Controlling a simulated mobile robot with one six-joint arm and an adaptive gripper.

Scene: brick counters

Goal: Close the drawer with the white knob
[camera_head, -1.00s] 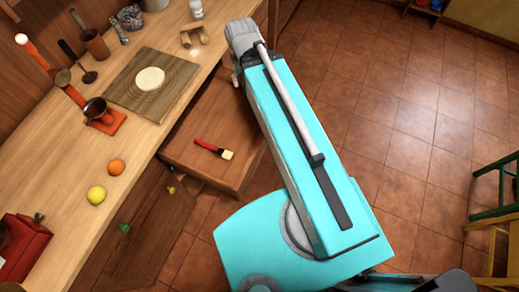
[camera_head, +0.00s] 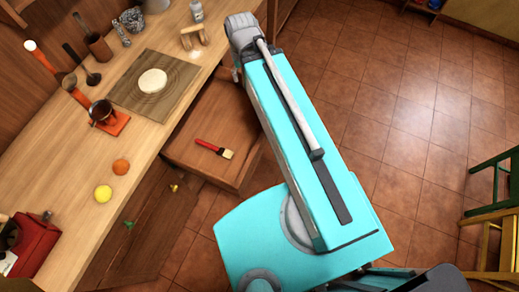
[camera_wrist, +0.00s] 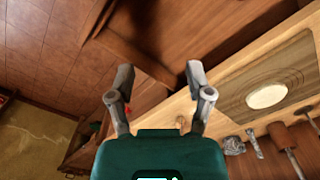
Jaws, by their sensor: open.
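A wooden drawer (camera_head: 185,150) stands pulled out from under the counter in the head view. A brush with a red handle and pale bristles (camera_head: 214,149) lies in it. No white knob shows on it; its front is partly behind my arm. My gripper (camera_wrist: 158,85) shows in the wrist view with its two fingers apart and nothing between them. It is hidden in the head view behind the far end of my arm. Brown wood lies beyond the fingers, but I cannot tell whether they touch it.
The counter (camera_head: 60,163) holds a board (camera_head: 130,98) with pale dough, an orange (camera_head: 121,167), a lemon (camera_head: 103,193) and a red box-like object (camera_head: 35,243). A yellow knob (camera_head: 174,188) and a green knob (camera_head: 127,225) are below.

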